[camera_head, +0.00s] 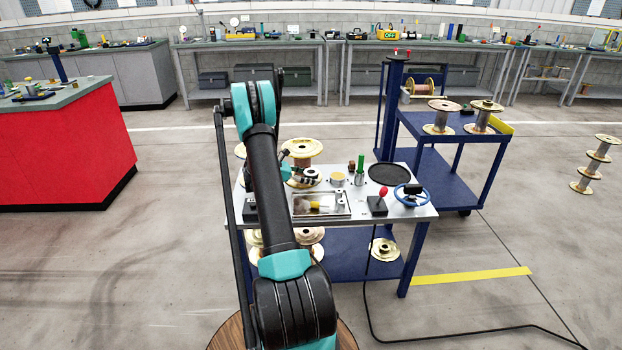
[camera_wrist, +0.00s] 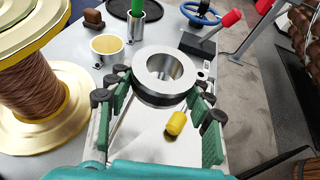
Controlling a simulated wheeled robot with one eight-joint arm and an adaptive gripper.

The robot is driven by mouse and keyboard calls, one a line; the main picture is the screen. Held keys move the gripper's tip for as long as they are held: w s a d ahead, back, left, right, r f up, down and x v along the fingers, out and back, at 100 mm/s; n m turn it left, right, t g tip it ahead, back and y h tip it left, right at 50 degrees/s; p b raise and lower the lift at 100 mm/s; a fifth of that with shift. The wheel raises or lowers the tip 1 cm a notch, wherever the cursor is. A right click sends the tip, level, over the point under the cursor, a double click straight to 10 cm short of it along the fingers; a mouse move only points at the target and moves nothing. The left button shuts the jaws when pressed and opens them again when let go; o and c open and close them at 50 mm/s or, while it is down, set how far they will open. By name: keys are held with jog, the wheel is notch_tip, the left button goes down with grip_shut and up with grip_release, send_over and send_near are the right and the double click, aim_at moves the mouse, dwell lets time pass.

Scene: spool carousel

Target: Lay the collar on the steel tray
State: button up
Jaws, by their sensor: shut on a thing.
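The collar (camera_wrist: 165,76) is a thick silvery ring with a dark lower band. In the wrist view my gripper (camera_wrist: 153,95) is shut on it, with black and green fingers on both sides and the ring's hole facing up. The steel tray (camera_wrist: 135,140) shows below and nearer than the collar, with a yellow piece (camera_wrist: 175,124) in it. In the head view my gripper (camera_head: 303,178) holds the collar just behind the tray (camera_head: 337,211). I cannot tell the exact height of the collar over the table.
A large copper-wound spool (camera_wrist: 40,70) stands close on the left in the wrist view. Behind the collar are a yellow-topped cup (camera_wrist: 107,46) and a green-handled tool (camera_wrist: 137,8). A red-knobbed lever (camera_head: 378,203) and a blue handwheel (camera_head: 409,194) stand right of the tray.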

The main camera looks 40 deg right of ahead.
jog(key=shift+s+d+f, duration=0.1)
jog(key=shift+d+f, duration=0.05)
jog(key=shift+f, duration=1.9)
jog(key=shift+s+d+f, duration=0.1)
jog(key=shift+f, duration=1.9)
jog(key=o, duration=1.5)
